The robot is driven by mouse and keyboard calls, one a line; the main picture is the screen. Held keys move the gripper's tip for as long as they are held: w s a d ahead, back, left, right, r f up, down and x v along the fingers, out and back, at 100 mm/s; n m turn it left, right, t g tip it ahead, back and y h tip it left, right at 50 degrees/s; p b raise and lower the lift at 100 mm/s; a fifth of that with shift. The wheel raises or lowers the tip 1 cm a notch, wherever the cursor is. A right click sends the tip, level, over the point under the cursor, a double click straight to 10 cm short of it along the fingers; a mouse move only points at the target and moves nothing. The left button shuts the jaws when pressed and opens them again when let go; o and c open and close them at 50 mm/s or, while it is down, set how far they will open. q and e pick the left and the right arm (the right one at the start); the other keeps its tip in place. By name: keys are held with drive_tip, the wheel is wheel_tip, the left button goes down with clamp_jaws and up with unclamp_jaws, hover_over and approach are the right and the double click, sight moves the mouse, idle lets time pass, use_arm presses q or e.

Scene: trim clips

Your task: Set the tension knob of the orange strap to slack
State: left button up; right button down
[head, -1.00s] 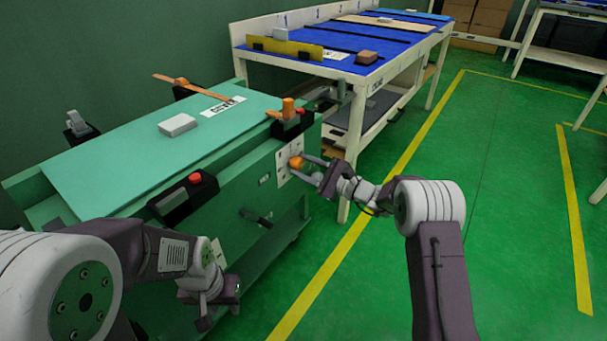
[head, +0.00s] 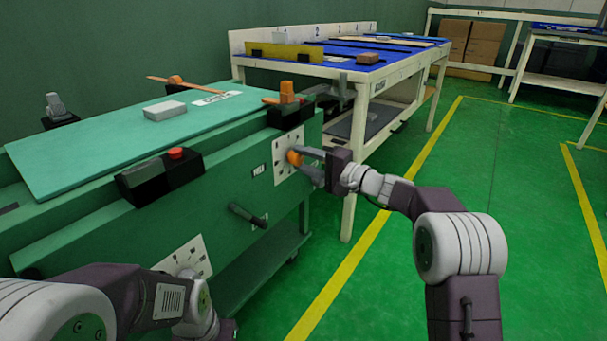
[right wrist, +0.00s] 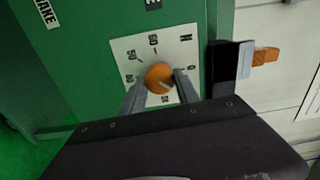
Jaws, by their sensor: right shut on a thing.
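The orange tension knob (head: 294,158) sits on a white dial plate (head: 282,168) on the green bench's front side. My right gripper (head: 300,160) is shut on it, one finger on each side. In the right wrist view the knob (right wrist: 158,76) shows a pale pointer line toward the lower right, between the 20 and 0 marks. Part of the dial is hidden by the fingers. Orange strap ends (head: 188,83) show on the bench top, and an orange block (head: 287,92) stands on a black clamp above the dial. My left wrist is at the bottom left; its fingers cannot be made out.
A black box with a red button (head: 176,153) and a dark lever (head: 247,215) stick out from the bench front. A second white dial plate (head: 187,257) is lower left. A white-framed table (head: 348,170) stands behind. Green floor to the right is clear.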

drive_tip(key=n, duration=0.2)
drive_tip(key=shift+f+n+b, duration=0.1)
drive_tip(key=shift+n+b, duration=0.3)
use_arm(q)
drive_tip(key=shift+f, duration=0.8)
use_arm(e)
drive_tip(key=n, duration=0.5)
drive_tip(key=shift+n, duration=0.4)
drive_tip(key=c, duration=0.9)
unclamp_jaws()
drive_tip(key=shift+r, duration=0.2)
use_arm(q)
wheel_tip(320, 180, up, 4)
drive_tip(key=p, duration=0.3)
drive_tip(key=shift+f+p, duration=0.15)
drive_tip(key=shift+p, duration=0.2)
use_arm(e)
drive_tip(key=v, duration=0.9)
